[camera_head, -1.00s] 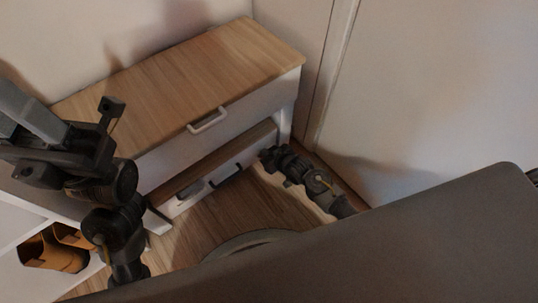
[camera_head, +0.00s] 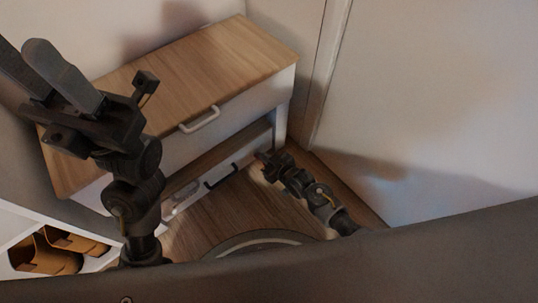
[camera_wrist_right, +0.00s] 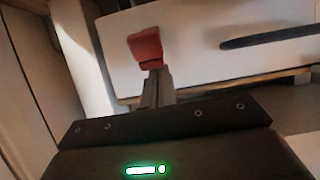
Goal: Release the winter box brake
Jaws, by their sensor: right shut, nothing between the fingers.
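A red tab (camera_wrist_right: 146,48), which looks like the brake, sits on the white front of the low box in the right wrist view. The box front (camera_head: 243,164) also shows in the head view, under the cabinet, with a dark bar handle (camera_head: 221,175). My right gripper (camera_head: 263,163) is at the right end of this front. In the right wrist view its shut fingers (camera_wrist_right: 157,86) end right at the tab's lower edge; I cannot tell whether they touch it. Nothing is between them. My left gripper (camera_head: 22,52) is raised at the left, fingers apart and empty.
The cabinet (camera_head: 190,75) has a wood top and a drawer with a white handle (camera_head: 200,120) above the box. A white wall (camera_head: 430,120) closes the right side. Orange-brown bins (camera_head: 45,255) sit in a shelf at lower left. Some floor is free before the box.

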